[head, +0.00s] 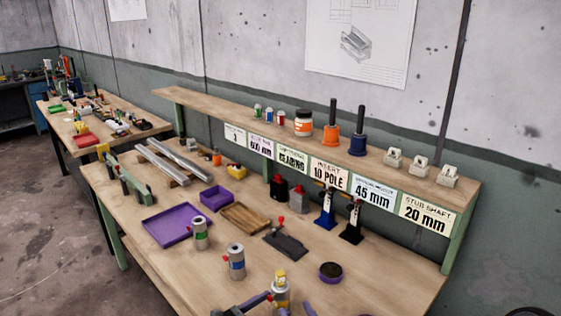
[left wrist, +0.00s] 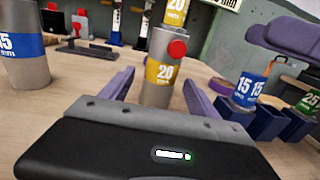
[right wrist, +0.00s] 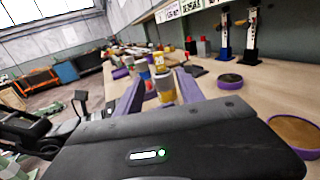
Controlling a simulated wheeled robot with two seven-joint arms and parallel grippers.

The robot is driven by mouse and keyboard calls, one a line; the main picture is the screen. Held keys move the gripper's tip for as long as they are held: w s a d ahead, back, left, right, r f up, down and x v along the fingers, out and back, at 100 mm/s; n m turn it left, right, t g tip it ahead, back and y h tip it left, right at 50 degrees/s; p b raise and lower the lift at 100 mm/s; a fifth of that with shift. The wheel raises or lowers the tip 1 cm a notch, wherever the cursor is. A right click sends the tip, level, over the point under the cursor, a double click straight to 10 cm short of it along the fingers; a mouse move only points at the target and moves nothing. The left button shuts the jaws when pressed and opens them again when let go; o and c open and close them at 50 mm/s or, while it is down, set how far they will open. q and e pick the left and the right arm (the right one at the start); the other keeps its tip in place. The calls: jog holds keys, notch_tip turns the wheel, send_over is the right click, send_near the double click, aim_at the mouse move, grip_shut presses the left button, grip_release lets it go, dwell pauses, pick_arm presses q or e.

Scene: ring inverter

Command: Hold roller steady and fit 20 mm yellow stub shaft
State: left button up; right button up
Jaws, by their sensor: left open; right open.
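The grey roller with a yellow 20 label and red knob (left wrist: 163,72) stands upright on the bench. It also shows at the bottom of the head view (head: 281,300). A yellow-labelled 20 stub shaft (left wrist: 177,12) appears upright on the roller's top, also in the head view (head: 281,276); how deeply it sits I cannot tell. My left gripper (left wrist: 158,85) is open, its purple fingers on either side of the roller. My right gripper (right wrist: 160,88) is open and empty, with yellow-marked parts beyond its fingertips.
A blue 15 roller (left wrist: 27,45) stands left in the left wrist view. Blue holders (left wrist: 268,122) with labelled shafts are at right. A purple tray (head: 172,226), wooden tray (head: 245,217), dark plate (head: 286,244) and round purple-rimmed dish (head: 330,272) lie on the bench.

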pick_arm(q)
jog(key=v, duration=0.8)
jog(key=shift+s+a, duration=0.3)
